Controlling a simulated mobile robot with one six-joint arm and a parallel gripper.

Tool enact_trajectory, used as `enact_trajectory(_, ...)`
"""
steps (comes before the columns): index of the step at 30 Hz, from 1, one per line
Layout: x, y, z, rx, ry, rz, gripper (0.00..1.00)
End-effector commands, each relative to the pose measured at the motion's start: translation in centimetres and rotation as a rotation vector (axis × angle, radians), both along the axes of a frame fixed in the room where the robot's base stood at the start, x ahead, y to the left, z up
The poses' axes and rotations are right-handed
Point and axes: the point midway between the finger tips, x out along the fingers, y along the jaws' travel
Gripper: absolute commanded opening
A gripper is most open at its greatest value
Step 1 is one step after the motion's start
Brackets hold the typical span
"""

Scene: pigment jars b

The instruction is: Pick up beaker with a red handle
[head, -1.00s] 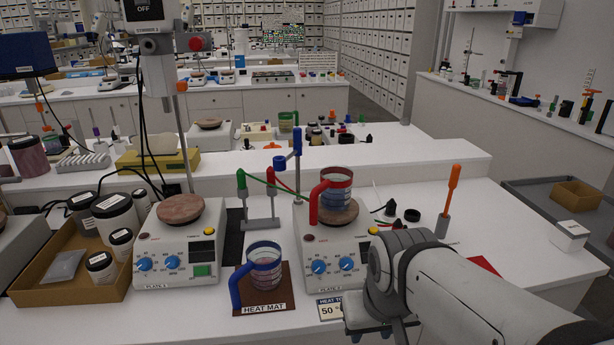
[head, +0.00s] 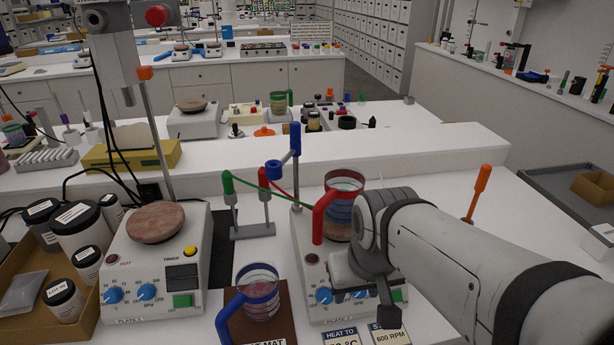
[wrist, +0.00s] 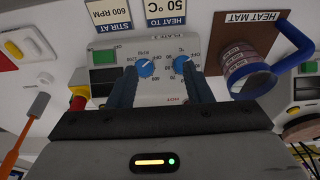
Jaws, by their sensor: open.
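The beaker with a red handle (head: 344,190) stands upright on the right hotplate, PLATE 2 (head: 312,283), in the head view. It is clear glass with a red rim band, and its handle (head: 322,216) points to the left and front. My arm hides its lower right side. My gripper (head: 376,298) is in front of the beaker, over the hotplate's front panel, apart from the beaker. In the wrist view my gripper (wrist: 160,85) is open and empty, with the knob panel (wrist: 165,68) beyond its fingers. The red-handled beaker cannot be made out there.
A blue-handled beaker (head: 258,292) stands on the brown heat mat (head: 285,325), left of PLATE 2. PLATE 1 (head: 150,275) and a jar tray (head: 82,325) are left. An orange-handled tool (head: 479,190) stands right.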

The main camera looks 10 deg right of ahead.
Motion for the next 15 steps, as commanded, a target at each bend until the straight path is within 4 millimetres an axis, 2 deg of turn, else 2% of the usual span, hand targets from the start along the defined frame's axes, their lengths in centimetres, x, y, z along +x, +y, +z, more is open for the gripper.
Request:
enact_trajectory(2,1.5,0.1,1.7,0.001,0.0,0.025,0.52)
enact_trajectory(5,4.8,-0.7,4.7,0.003,0.0,0.102,0.6)
enact_trajectory(9,10.4,-0.4,8.9,0.005,-0.005,0.219,0.61)
enact_trajectory(15,15.9,-0.1,12.0,0.007,-0.015,0.34,0.61)
